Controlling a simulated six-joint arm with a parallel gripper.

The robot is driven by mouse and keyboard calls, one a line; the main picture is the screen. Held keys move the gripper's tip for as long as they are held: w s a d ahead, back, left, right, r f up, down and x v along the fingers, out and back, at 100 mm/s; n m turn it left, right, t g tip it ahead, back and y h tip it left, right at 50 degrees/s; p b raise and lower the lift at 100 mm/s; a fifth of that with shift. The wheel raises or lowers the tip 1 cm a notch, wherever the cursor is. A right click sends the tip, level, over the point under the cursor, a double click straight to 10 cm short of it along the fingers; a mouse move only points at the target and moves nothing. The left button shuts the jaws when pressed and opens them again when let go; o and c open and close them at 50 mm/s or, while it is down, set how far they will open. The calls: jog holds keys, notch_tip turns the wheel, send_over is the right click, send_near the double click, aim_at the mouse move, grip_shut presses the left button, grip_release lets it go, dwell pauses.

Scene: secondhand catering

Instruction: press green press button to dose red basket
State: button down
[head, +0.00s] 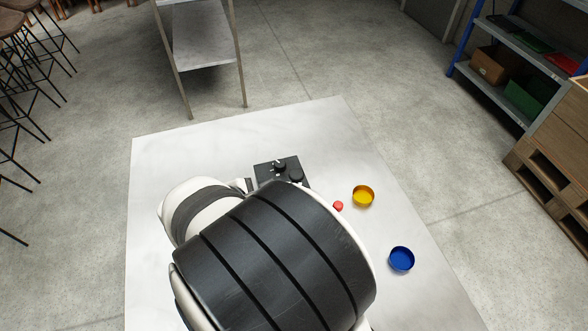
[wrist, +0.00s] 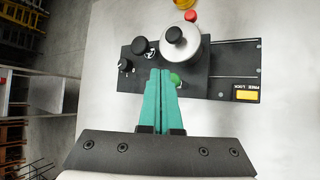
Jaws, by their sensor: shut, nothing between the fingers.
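The green press button (wrist: 176,79) sits on a black panel (wrist: 222,60) in the wrist view, partly covered by my fingers. My gripper (wrist: 161,72) is shut and empty. Its teal fingertips are over the panel, just left of the button; I cannot tell whether they touch it. In the head view the black panel (head: 265,169) shows above my arm, which hides the button and most of my gripper. No red basket can be made out. A small red object (head: 338,206) lies by the yellow bowl and also shows in the wrist view (wrist: 191,16).
The panel carries black knobs (wrist: 140,46), a silver cylinder with a black top (wrist: 175,35), and a yellow "FREE LOCK" piece (wrist: 246,95). A yellow bowl (head: 363,203) and a blue bowl (head: 401,266) stand on the white table (head: 160,160). The table's left side is clear.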

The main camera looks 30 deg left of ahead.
notch_tip(320, 180, up, 5)
dwell(0.6)
dwell(0.5)
jog(key=d+r+m+g+h, duration=0.2)
jog(key=d+m+g+h, duration=0.15)
jog(key=d+m, duration=1.15)
jog(key=s+d+m+g+y, duration=0.1)
jog(key=s+d+m+g, duration=0.25)
jog(key=d, duration=0.75)
jog(key=s+d+m+g+y, duration=0.2)
jog(key=s+m+y, duration=0.3)
jog(key=s+m, duration=0.6)
jog(key=shift+s+d+m+y, duration=0.25)
jog(key=shift+s+m+y, duration=0.15)
jog(key=shift+m, duration=0.25)
